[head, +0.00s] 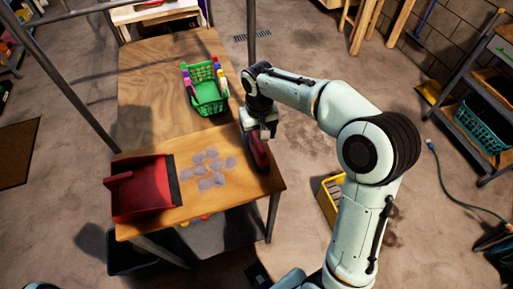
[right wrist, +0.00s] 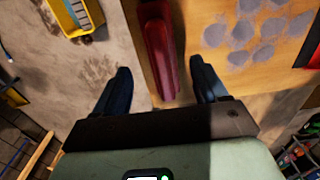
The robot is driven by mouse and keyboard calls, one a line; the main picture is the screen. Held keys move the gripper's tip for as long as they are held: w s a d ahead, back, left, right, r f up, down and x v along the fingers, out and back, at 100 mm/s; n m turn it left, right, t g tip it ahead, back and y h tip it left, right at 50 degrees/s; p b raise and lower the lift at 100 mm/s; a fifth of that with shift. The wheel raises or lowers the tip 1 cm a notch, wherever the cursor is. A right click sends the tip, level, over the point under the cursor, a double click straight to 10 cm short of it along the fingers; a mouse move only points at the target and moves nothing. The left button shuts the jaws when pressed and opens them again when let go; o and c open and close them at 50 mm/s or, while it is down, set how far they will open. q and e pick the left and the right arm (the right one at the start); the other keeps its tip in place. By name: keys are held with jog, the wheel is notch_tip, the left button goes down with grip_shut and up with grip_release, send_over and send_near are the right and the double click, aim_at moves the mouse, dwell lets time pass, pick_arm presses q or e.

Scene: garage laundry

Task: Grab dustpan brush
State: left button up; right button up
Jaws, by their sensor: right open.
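The dustpan brush (head: 259,153) is a long red piece lying along the right edge of the wooden table (head: 150,85). In the right wrist view the brush (right wrist: 160,48) lies ahead of and between the two dark fingers. My right gripper (head: 262,130) is open over the far part of the brush, and its arm hides some of it. In the wrist view the jaws (right wrist: 163,85) are apart, with a visible gap on both sides of the brush. The red dustpan (head: 140,190) sits at the table's near left corner. My left gripper is not in view.
Several grey dust patches (head: 210,168) lie between dustpan and brush. A green basket (head: 207,92) with colourful items stands farther back on the table. A yellow bin (head: 330,197) stands on the floor to the right. Metal posts rise near the table.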

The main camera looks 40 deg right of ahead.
jog(key=shift+w+f, duration=0.15)
jog(key=shift+f, duration=1.6)
jog(key=shift+w+f, duration=0.15)
jog(key=shift+f, duration=1.6)
jog(key=c, duration=1.1)
